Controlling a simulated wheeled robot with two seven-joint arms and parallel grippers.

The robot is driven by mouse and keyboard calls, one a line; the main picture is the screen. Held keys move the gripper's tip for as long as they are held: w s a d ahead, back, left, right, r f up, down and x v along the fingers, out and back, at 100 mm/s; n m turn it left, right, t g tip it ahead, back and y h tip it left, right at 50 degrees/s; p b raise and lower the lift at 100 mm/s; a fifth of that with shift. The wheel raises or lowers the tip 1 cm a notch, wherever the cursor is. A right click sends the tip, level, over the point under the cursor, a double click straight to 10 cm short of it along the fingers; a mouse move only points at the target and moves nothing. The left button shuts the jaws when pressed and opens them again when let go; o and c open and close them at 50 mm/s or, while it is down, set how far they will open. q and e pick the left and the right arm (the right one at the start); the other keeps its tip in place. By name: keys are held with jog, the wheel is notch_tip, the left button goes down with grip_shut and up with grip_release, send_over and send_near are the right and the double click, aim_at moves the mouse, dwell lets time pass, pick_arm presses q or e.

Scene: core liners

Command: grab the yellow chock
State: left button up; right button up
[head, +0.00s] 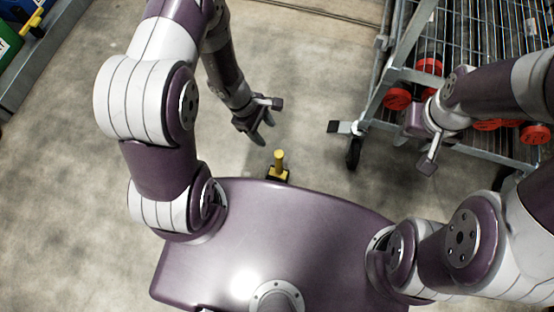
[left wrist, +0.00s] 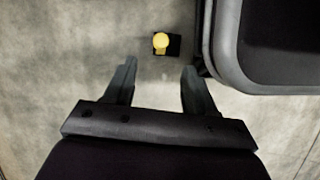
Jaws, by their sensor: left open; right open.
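The yellow chock (head: 279,160) stands on the concrete floor just in front of my base, with an upright yellow handle on a dark and yellow foot. In the left wrist view the chock (left wrist: 162,42) is seen from above, a round yellow top over a black foot. My left gripper (head: 266,134) is open and empty, above and to the upper left of the chock in the head view. In the left wrist view its fingertips (left wrist: 157,64) are spread, with the chock beyond them and apart from them. My right gripper (head: 428,164) is by the wire cart, its fingers partly hidden.
A wire cart (head: 400,45) with red round parts and a black caster (head: 354,152) stands at the right. At the top left, a grey ledge (head: 42,55) holds green and blue containers (head: 8,38) and another yellow item (head: 33,22). Floor left of the chock is clear.

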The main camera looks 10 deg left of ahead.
aim_at(281, 157)
pick_arm(q)
jog(key=shift+n, duration=0.6)
jog(key=b+x, duration=0.3)
jog(key=x, duration=0.2)
jog(key=b+x, duration=0.4)
jog(key=x, duration=0.2)
jog(key=a+b+x, duration=0.1)
jog(key=b+x, duration=0.2)
jog(key=x, duration=0.3)
jog(key=shift+f, duration=0.15)
pick_arm(e)
notch_tip(281, 157, down, 12)
jog(key=shift+f, duration=0.1)
pick_arm(q)
grip_shut()
